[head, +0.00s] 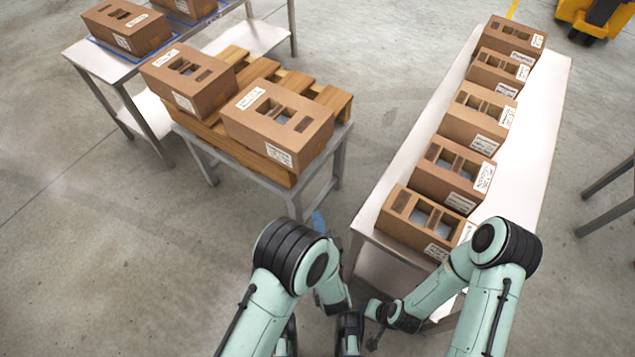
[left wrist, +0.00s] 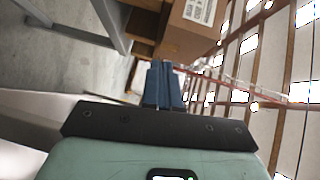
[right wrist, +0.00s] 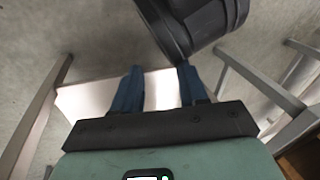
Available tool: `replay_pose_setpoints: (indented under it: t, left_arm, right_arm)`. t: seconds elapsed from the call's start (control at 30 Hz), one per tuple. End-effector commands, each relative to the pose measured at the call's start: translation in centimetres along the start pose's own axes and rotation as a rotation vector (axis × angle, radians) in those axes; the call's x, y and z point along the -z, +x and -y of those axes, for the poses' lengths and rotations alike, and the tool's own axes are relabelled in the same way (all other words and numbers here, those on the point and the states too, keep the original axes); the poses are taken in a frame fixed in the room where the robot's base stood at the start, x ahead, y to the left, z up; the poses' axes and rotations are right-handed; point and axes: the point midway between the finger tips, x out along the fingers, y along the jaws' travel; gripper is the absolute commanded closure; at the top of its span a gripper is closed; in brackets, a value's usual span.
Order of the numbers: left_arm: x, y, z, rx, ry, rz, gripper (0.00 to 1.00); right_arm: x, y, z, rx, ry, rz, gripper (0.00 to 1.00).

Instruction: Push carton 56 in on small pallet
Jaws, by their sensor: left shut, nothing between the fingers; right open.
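The small pallet (head: 262,70) is wooden and lies on a grey metal stand in the head view. Two brown cartons with cut-out tops sit on it: a left carton (head: 188,78) and a near-right carton (head: 285,118), which reaches the pallet's near edge. Their label numbers are too small to read, so I cannot tell which is carton 56. My left gripper (head: 318,222) is shut and empty, below the stand's near side. In the left wrist view its fingertips (left wrist: 165,66) point toward a carton (left wrist: 192,32) and the pallet (left wrist: 140,46), seemingly apart. My right gripper (right wrist: 158,78) is open and empty.
A long white table (head: 535,130) on the right holds a row of several similar cartons (head: 447,175). Another table (head: 100,62) at the far left carries two cartons. A yellow vehicle (head: 590,18) stands at the back right. Floor is clear between the stand and the white table.

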Motion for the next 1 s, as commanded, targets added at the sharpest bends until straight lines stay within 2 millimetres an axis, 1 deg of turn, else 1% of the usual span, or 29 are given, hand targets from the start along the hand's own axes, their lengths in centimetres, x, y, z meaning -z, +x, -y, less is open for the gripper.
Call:
replay_pose_setpoints:
  t: [0.03, 0.1, 0.17, 0.27, 0.37, 0.6, 0.73, 0.83, 1.0]
  left_arm:
    - [0.8, -0.2, 0.3, 0.046, 0.038, -0.002, 1.00]
    - [1.4, -0.3, 1.0, 0.087, 0.074, 0.004, 1.00]
    - [1.5, -0.2, 1.4, 0.103, 0.089, 0.008, 1.00]
    - [1.5, 0.7, 1.7, 0.107, 0.092, 0.012, 1.00]
    - [1.4, 2.3, 1.9, 0.107, 0.090, 0.012, 1.00]
    - [1.4, 7.5, 2.3, 0.106, 0.088, 0.011, 1.00]
    - [1.2, 10.0, 2.5, 0.104, 0.089, 0.010, 1.00]
    - [-0.1, 11.0, 2.8, 0.102, 0.090, 0.010, 1.00]
    - [-1.1, 12.0, 3.0, 0.103, 0.090, 0.008, 1.00]
  right_arm:
    - [0.3, 0.8, -0.2, 0.000, 0.000, -0.008, 0.57]
    - [0.6, 1.1, -0.2, 0.000, 0.001, -0.017, 0.57]
    - [0.7, 1.1, -0.2, 0.000, 0.001, -0.022, 0.57]
    - [1.1, 1.2, -0.3, 0.000, 0.002, -0.032, 0.57]
    - [1.6, 1.6, -0.4, -0.002, 0.003, -0.046, 0.57]
    - [3.5, 3.0, -1.0, -0.006, 0.007, -0.100, 0.57]
    - [2.7, 3.9, -1.8, -0.019, 0.016, -0.075, 0.57]
    - [1.9, 4.3, -2.4, -0.030, 0.022, -0.050, 0.57]
    - [1.2, 4.8, -3.0, -0.040, 0.028, -0.027, 0.57]
